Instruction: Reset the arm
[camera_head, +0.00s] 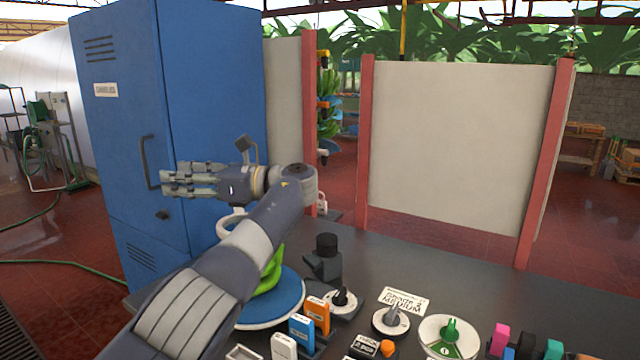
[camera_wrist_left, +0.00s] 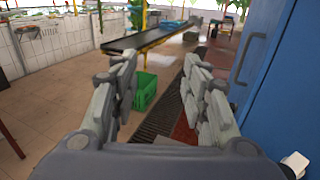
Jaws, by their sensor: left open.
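My left arm (camera_head: 235,255) reaches up from the lower left of the head view and bends at the wrist. My left gripper (camera_head: 166,181) points left in front of the blue cabinet (camera_head: 215,90), close to its door handle in the picture. I cannot tell whether it touches the cabinet. In the left wrist view the two fingers (camera_wrist_left: 158,75) are spread apart with nothing between them. The cabinet door (camera_wrist_left: 285,90) stands at the right there. My right gripper is not in view.
A dark counter (camera_head: 465,290) holds a blue round tray (camera_head: 290,310) with green bananas, small boxes (camera_head: 318,316) and dial knobs (camera_head: 450,332). A pale panel (camera_head: 450,140) stands behind. The wrist view shows a green crate (camera_wrist_left: 145,92) and a conveyor (camera_wrist_left: 150,38) over open floor.

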